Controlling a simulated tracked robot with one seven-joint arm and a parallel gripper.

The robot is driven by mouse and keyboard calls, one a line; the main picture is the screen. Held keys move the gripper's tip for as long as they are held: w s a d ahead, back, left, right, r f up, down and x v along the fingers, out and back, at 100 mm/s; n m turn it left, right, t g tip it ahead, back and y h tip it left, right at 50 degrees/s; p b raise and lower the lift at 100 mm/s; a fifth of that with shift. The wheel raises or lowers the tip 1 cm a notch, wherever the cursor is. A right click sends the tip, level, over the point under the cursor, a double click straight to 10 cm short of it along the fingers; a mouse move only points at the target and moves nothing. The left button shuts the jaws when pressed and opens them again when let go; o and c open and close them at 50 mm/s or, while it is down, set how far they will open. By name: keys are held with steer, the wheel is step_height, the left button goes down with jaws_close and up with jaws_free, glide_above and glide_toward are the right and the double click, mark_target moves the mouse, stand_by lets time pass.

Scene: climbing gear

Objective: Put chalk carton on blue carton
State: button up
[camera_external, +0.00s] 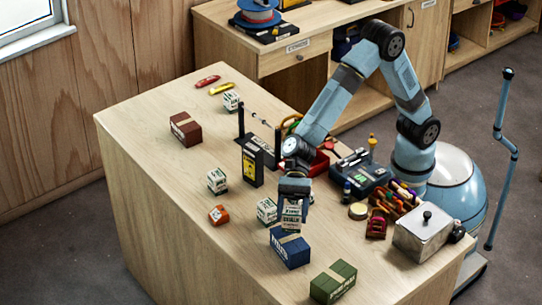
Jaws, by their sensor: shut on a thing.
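My gripper (292,192) points down near the front middle of the wooden table and is shut on a pale carton with dark lettering, which I take to be the chalk carton (291,214). The blue carton (290,250), with a tan strip on top, is right below the held carton in the picture. The held carton's lower edge overlaps the blue carton's top edge, and I cannot tell whether they touch. The fingertips are small and partly merged with the held carton.
A white-green carton (267,210) stands close at the left of the held carton. A green carton (333,282) stands at the front right, and an orange item (219,215) lies left. A black stand (252,164) and a metal box (421,233) are nearby. The table's left front is clear.

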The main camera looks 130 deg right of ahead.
mark_target(290, 230)
steer(key=shift+w+f, duration=0.25)
steer(key=shift+f, duration=0.05)
steer(key=shift+w+f, duration=0.1)
steer(key=shift+f, duration=1.5)
steer(key=o, duration=1.1)
steer(key=shift+f, duration=0.1)
